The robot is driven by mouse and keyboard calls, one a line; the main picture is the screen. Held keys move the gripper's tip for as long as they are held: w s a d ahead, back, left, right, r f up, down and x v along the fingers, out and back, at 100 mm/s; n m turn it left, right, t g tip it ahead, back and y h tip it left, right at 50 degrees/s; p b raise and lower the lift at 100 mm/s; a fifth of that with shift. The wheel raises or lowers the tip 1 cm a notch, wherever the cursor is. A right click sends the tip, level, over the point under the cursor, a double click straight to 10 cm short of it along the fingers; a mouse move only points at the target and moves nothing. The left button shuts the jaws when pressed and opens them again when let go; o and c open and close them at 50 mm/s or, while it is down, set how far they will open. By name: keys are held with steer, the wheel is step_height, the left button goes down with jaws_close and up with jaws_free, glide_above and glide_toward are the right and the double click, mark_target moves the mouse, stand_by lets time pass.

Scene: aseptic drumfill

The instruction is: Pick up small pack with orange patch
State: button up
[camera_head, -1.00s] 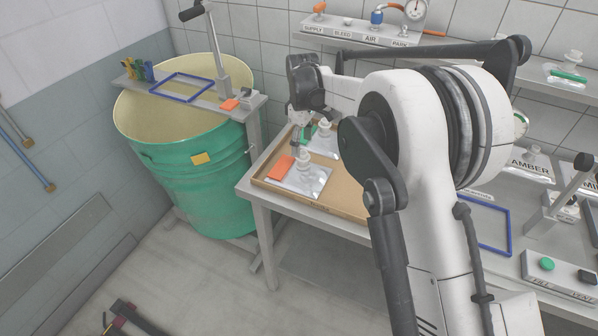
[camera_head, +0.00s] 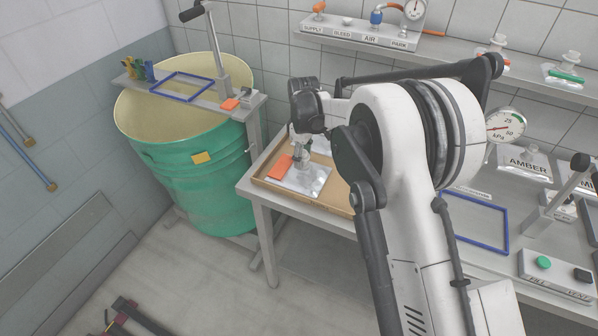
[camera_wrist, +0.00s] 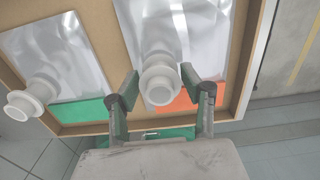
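The small pack with the orange patch (camera_head: 308,182) lies in the cardboard tray (camera_head: 262,180). It is a silvery pouch with a white spout, and its orange patch (camera_head: 280,167) is at its left end. In the wrist view the same pack (camera_wrist: 184,30) shows its white spout (camera_wrist: 160,80) at the mouth of my gripper (camera_wrist: 157,90). The two fingers are apart on either side of the spout, with a visible gap. In the head view my gripper (camera_head: 304,152) is over the pack and partly hides the spout. A pack with a green patch (camera_wrist: 60,60) lies beside it.
The tray's raised rim runs close to my gripper. A green drum (camera_head: 190,160) with a cream inside stands left of the table. Blue frames (camera_head: 182,87) lie on its top bar and on the table (camera_head: 478,222). A shelf with more packs is behind.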

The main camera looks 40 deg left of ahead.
steer(key=c, duration=0.9)
steer(key=shift+o, duration=0.2)
steer(key=shift+r, duration=0.1)
